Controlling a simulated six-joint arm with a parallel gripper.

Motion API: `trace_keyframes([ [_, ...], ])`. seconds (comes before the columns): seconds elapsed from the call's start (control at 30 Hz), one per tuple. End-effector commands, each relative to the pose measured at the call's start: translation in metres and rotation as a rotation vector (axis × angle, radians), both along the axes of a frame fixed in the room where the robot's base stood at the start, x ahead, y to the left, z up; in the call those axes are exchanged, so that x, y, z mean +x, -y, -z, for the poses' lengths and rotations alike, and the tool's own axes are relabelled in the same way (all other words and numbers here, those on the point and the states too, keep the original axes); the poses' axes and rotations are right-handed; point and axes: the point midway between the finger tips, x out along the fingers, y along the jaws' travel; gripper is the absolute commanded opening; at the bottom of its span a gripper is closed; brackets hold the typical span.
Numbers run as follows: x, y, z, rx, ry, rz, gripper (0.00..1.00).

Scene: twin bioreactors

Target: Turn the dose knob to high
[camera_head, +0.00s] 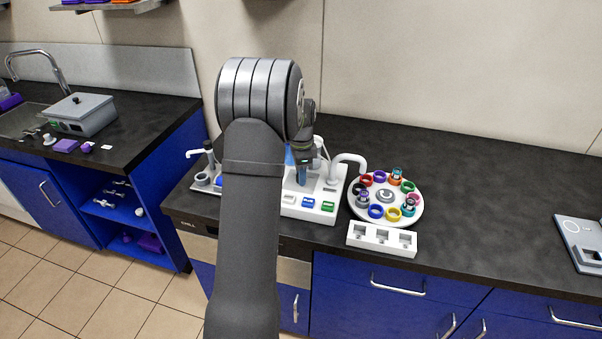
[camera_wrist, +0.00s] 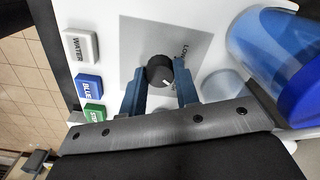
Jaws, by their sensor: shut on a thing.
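The dose knob (camera_wrist: 160,70) is a small black round knob with a white pointer mark, on a grey plate (camera_wrist: 137,38) of the white bioreactor panel. The word "LOW" is printed beside it; no "high" label can be made out. My gripper (camera_wrist: 160,88) is shut on the knob, one blue-grey finger on each side of it in the wrist view. The pointer mark faces the lower right of that view.
WATER (camera_wrist: 82,46), BLUE (camera_wrist: 89,88) and green (camera_wrist: 94,115) buttons line the panel beside my gripper. A blue transparent vessel (camera_wrist: 265,45) stands close on the other side. A round carousel of coloured rings (camera_head: 385,218) and a white rack (camera_head: 381,239) stand right of the machine.

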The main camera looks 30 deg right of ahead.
Motion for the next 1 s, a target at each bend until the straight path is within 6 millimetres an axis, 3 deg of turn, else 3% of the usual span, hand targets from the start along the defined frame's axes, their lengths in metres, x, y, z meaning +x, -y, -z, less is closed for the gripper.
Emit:
trace_keyframes([
  [0.13, 0.000, -0.001, 0.000, 0.001, -0.001, -0.001, 0.06],
  [0.17, 0.000, -0.001, 0.000, 0.001, -0.001, -0.001, 0.34],
  [0.23, 0.000, -0.001, 0.000, 0.001, -0.001, -0.001, 0.48],
  [0.27, 0.000, -0.001, 0.000, 0.001, -0.001, -0.001, 0.50],
  [0.67, 0.001, 0.000, -0.010, -0.002, 0.002, -0.001, 0.50],
  [0.77, 0.001, 0.000, -0.026, -0.002, 0.003, -0.001, 0.50],
  [1.0, 0.001, 0.000, -0.085, -0.002, 0.003, -0.001, 0.50],
])
